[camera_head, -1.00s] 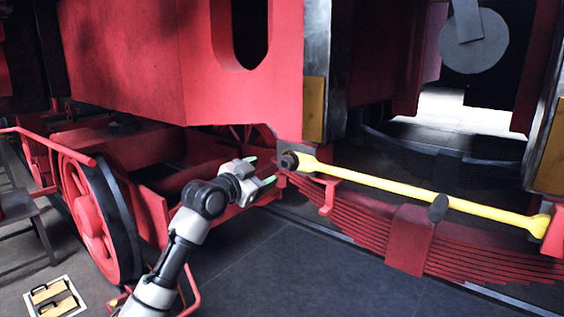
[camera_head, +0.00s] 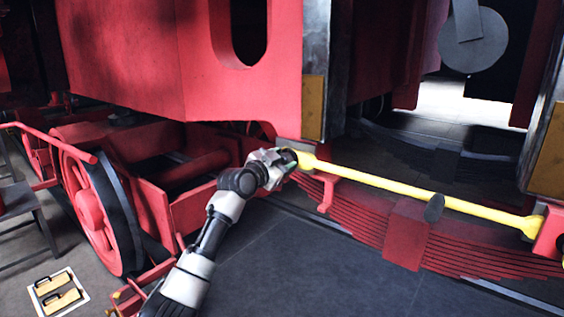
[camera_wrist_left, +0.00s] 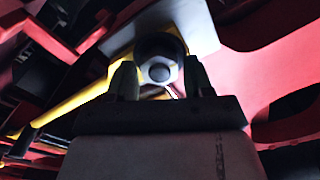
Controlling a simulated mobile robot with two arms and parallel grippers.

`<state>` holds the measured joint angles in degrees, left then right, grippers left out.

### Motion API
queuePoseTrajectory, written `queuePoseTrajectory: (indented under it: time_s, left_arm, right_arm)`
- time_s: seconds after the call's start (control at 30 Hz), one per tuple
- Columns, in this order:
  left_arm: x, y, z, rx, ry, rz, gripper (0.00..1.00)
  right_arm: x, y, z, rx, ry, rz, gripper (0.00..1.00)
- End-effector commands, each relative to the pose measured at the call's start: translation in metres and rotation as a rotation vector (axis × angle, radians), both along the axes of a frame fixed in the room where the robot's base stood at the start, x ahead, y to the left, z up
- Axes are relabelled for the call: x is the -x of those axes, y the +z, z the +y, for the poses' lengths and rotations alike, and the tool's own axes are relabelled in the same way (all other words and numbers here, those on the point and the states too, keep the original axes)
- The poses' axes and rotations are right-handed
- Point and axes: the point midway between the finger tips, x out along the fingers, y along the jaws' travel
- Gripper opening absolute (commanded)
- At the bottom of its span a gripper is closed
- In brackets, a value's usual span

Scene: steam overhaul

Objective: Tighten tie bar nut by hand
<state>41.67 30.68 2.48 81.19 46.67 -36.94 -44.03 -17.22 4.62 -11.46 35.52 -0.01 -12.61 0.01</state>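The yellow tie bar (camera_head: 385,183) runs from the dark nut at its left end to a red bracket (camera_head: 548,232) at the right.
A red leaf spring (camera_head: 345,215) lies below the bar. A dark knob (camera_head: 435,208) sits on the bar. A red wheel (camera_head: 92,215) and frame are at the left. The floor in front is clear.

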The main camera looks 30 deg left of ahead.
Motion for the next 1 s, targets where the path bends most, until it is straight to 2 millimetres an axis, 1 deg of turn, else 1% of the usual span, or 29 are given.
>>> queuePoseTrajectory:
  time_s: [0.03, 0.2, 0.23, 0.57, 0.77, 1.0]
  left_arm:
    - [0.0, 0.0, 0.0, 0.0, 0.0, 0.0, 0.44]
    - [0.0, 0.0, 0.0, 0.0, 0.0, 0.0, 0.18]
    - [0.0, 0.0, 0.0, 0.0, 0.0, 0.0, 0.14]
    - [0.0, -0.002, 0.0, -0.052, 0.0, -0.003, 0.14]
    - [0.0, -0.003, 0.0, -0.174, 0.001, -0.012, 0.14]
    - [0.0, -0.002, 0.0, -0.389, 0.001, -0.028, 0.14]
  right_arm:
    - [0.0, 0.0, 0.0, -0.001, 0.0, 0.0, 0.0]
    - [0.0, 0.0, 0.001, -0.002, -0.001, 0.0, 0.0]
    - [0.0, 0.0, 0.001, -0.002, -0.001, 0.0, 0.0]
    - [0.0, -0.006, 0.002, -0.002, -0.001, 0.0, 0.0]
    - [0.0, -0.016, 0.001, -0.002, -0.001, -0.001, 0.0]
    - [0.0, -0.023, 0.001, -0.002, -0.001, -0.001, 0.0]
